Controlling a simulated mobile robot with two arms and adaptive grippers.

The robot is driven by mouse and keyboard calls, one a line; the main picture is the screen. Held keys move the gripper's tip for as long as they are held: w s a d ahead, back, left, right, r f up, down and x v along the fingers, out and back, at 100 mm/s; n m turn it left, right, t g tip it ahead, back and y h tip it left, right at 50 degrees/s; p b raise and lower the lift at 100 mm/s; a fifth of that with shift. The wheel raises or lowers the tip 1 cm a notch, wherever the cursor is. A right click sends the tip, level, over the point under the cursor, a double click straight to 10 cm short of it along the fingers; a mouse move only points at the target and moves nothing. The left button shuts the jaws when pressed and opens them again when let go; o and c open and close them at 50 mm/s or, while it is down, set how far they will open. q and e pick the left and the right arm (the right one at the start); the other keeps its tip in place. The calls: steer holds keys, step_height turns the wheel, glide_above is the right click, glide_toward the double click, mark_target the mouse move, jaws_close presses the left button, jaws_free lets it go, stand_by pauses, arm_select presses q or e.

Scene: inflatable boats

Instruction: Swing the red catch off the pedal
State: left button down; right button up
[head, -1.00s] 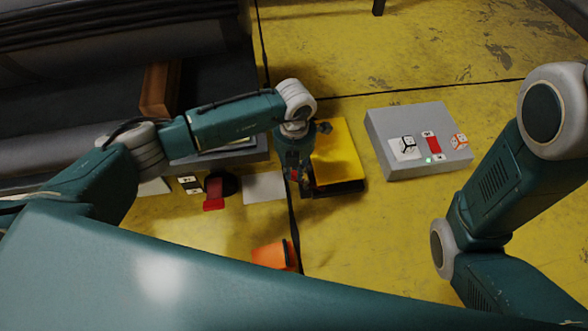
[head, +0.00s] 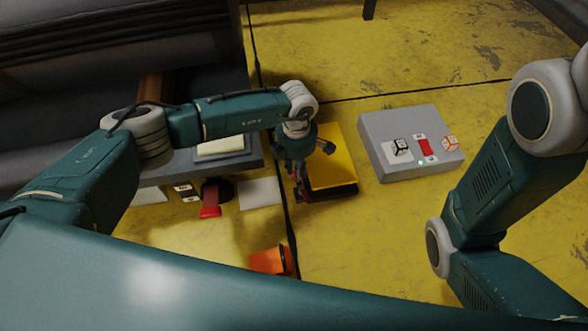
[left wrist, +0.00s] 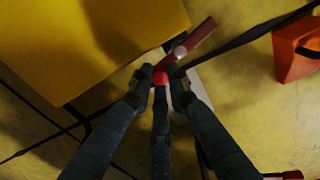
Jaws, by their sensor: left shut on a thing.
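The yellow pedal (head: 335,160) is a block on a dark base on the floor, in the middle of the head view. In the left wrist view the pedal (left wrist: 95,35) fills the upper left. The red catch (left wrist: 196,40) is a bar with a round red knob, slanting up and right beside the pedal's lower right edge. My left gripper (left wrist: 160,82) is shut on the catch at its knob end. In the head view my left gripper (head: 298,178) points down at the pedal's left side and mostly hides the catch. My right arm shows, but its gripper is out of view.
A grey box (head: 385,165) with a red switch and a green light stands right of the pedal. A red lever (head: 210,205), a pale plate (head: 260,193) and an orange object (head: 268,261) are to the left and front. Yellow floor is free behind the pedal.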

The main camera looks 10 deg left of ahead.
arm_select(q)
steer(key=shift+w+d+m, duration=0.1)
steer(key=shift+d+m, duration=0.05)
steer(key=shift+m, duration=0.25)
steer(key=c, duration=1.6)
jaws_free()
steer(key=shift+c, duration=0.2)
steer(key=shift+r, duration=4)
